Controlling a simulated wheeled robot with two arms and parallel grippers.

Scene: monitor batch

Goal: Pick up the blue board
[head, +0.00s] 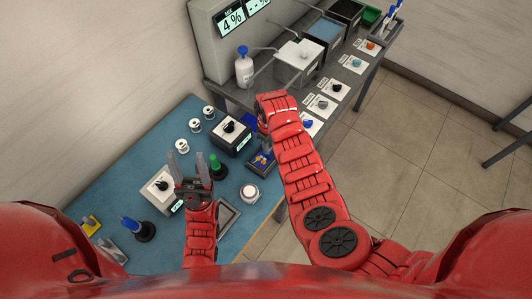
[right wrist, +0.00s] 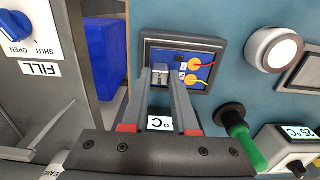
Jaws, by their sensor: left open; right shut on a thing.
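The blue board (right wrist: 202,70), with a metal connector and red and yellow leads, lies in a dark square frame on the blue mat. In the head view the board (head: 262,159) is partly covered by my right arm. My right gripper (right wrist: 160,76) reaches over the frame's edge, its fingers closed at the connector end of the board. In the head view its fingers (head: 266,143) are mostly hidden. My left gripper (head: 188,164) is open and empty above the mat, left of the green-handled tool (head: 217,168).
A round white-topped pot (head: 250,193) and a grey tray (head: 227,216) are nearer. A grey bench (head: 235,93) with dispensers stands behind. A blue bin (right wrist: 106,58) shows beside the frame.

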